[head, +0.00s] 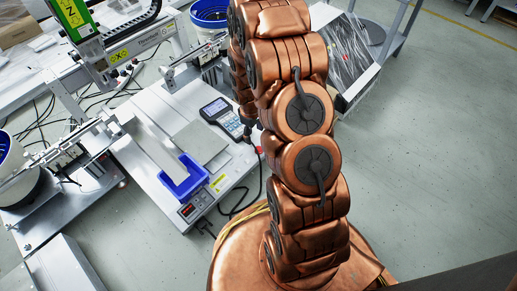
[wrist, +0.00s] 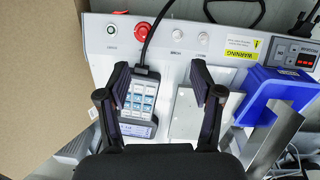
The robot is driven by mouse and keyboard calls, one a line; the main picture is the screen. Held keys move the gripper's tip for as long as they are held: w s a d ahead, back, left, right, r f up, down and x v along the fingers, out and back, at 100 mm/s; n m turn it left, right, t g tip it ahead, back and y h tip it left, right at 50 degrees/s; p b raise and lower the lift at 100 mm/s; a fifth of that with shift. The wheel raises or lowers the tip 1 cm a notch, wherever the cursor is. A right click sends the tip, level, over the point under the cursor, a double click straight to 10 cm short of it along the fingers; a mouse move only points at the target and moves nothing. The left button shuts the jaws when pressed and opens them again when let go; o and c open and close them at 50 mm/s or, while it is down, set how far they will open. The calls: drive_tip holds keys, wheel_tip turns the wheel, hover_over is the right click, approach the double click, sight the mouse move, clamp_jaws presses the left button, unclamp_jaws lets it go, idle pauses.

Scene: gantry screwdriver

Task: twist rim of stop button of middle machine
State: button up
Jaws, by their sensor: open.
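The red round stop button (wrist: 141,30) sits on the white front panel of the machine (wrist: 165,55) in the wrist view, left of a black cable. In the head view a small red spot beside my arm looks like the same button (head: 257,150). My gripper (wrist: 159,70) is open and empty, its two dark fingers spread over the keypad pendant (wrist: 141,95) and the plate beside it. The button lies beyond the fingertips, a little left of midway between them, apart from both. In the head view my arm hides most of my gripper.
A blue bin (head: 184,176) stands on the machine, near a red display (wrist: 305,60). A yellow warning label (wrist: 241,43) and small white buttons (wrist: 203,38) line the panel. A brown cardboard-like surface (wrist: 40,80) fills the wrist view's left. Open floor (head: 430,150) lies right of my arm.

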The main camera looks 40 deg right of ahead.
hover_over(258, 148)
drive_tip(key=shift+n, duration=0.3)
drive_tip(key=f, duration=0.7)
drive_tip(key=shift+s+a+f, duration=0.15)
drive_tip(key=shift+s+a, duration=0.1)
drive_tip(key=shift+t, duration=0.3)
drive_tip(key=shift+w+d+f+b, duration=0.15)
drive_tip(key=shift+f+b, duration=0.8)
drive_tip(key=shift+f, duration=1)
drive_tip(key=shift+s+d+f+b, duration=0.15)
drive_tip(key=shift+f+b, duration=0.75)
drive_tip(key=shift+f, duration=1)
drive_tip(key=shift+w, duration=0.1)
